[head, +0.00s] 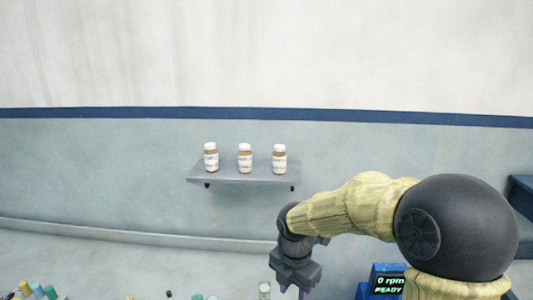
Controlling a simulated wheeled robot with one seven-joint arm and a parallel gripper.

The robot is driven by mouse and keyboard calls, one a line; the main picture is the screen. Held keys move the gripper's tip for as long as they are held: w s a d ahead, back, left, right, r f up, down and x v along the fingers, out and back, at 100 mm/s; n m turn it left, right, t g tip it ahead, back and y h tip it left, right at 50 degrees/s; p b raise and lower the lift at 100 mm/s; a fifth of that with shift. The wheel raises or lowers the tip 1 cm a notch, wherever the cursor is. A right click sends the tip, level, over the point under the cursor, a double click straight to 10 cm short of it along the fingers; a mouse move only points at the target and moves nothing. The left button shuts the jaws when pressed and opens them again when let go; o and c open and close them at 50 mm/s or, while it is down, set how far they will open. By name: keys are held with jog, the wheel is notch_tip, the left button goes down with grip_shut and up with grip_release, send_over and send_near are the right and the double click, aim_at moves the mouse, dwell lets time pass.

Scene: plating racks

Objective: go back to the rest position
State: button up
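My arm reaches in from the right of the head view and bends down at the wrist. My gripper (292,290) hangs at the bottom edge, pointing down. Its fingertips are cut off by the frame, so I cannot tell whether it is open or shut or holds anything. It is below and to the right of the wall shelf, apart from it.
A grey wall shelf (240,175) carries three white-capped bottles (245,158). A blue device (386,283) reads "0 rpm READY" right of my gripper. A small capped vial (265,291) stands just left of it. Several coloured caps (37,289) show at bottom left.

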jog(key=s+d+f+m+t+b, duration=0.1)
jog(key=s+d+f+m, duration=0.2)
jog(key=m, duration=1)
jog(key=s+d+f+m+t+b, duration=0.1)
jog(key=s+d+f+m, duration=0.3)
jog(key=m, duration=1)
jog(key=s+d+b, duration=0.1)
jog(key=s+d, duration=0.1)
jog(key=s, duration=0.2)
jog(key=shift+w, duration=0.1)
jog(key=shift+f, duration=0.1)
dwell(0.5)
